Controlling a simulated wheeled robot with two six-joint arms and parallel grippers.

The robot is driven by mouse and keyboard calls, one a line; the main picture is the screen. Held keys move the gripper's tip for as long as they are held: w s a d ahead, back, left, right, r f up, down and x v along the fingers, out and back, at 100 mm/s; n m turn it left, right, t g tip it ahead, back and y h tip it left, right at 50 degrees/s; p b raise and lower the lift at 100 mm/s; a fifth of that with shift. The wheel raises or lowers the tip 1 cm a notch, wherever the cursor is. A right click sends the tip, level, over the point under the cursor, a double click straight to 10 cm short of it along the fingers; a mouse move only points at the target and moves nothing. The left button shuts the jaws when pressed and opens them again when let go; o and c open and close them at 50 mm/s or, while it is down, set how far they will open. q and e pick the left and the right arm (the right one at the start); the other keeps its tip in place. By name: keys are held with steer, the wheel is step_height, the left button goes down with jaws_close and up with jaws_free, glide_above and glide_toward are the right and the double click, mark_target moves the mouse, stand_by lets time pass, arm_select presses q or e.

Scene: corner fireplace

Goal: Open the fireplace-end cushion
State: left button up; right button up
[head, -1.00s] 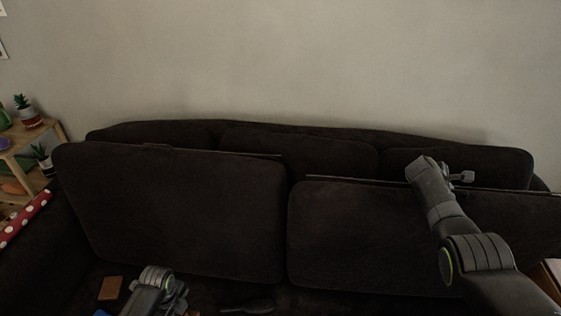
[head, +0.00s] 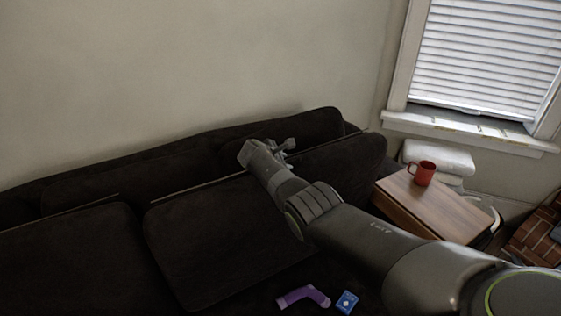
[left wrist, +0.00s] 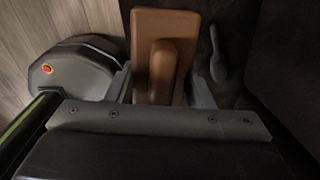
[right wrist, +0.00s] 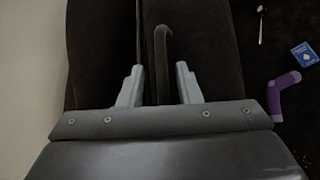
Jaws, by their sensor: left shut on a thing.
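The fireplace-end cushion (head: 215,245) is dark brown and tipped up on the right side of the sofa, its thin upper edge against the back cushions. My right gripper (head: 287,146) is at its top edge. In the right wrist view, a dark curved tab (right wrist: 161,60) stands between the fingers of my right gripper (right wrist: 159,85), with gaps beside it, so the gripper looks open around it.
A purple sock-like thing (head: 303,296) and a blue box (head: 346,302) lie on the sofa below my right arm. A wooden side table (head: 440,208) with a red mug (head: 424,173) stands right of the sofa. Brickwork (head: 532,240) is at the far right. A dark spoon-shaped thing (left wrist: 216,58) lies near my left gripper.

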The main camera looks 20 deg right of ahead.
arm_select(q)
steer(key=shift+r, duration=0.1)
arm_select(e)
steer(key=shift+s, duration=0.1)
arm_select(q)
steer(key=shift+r+p, duration=0.55)
steer(key=shift+p, duration=0.05)
arm_select(e)
steer(key=shift+s+a+r, duration=0.2)
steer(key=shift+a+r, duration=0.2)
steer(key=shift+a, duration=0.05)
arm_select(q)
steer(key=shift+r+p, duration=0.55)
steer(key=shift+p, duration=0.05)
arm_select(e)
steer(key=v, duration=1)
steer(key=shift+a+r, duration=0.2)
steer(key=shift+s, duration=0.15)
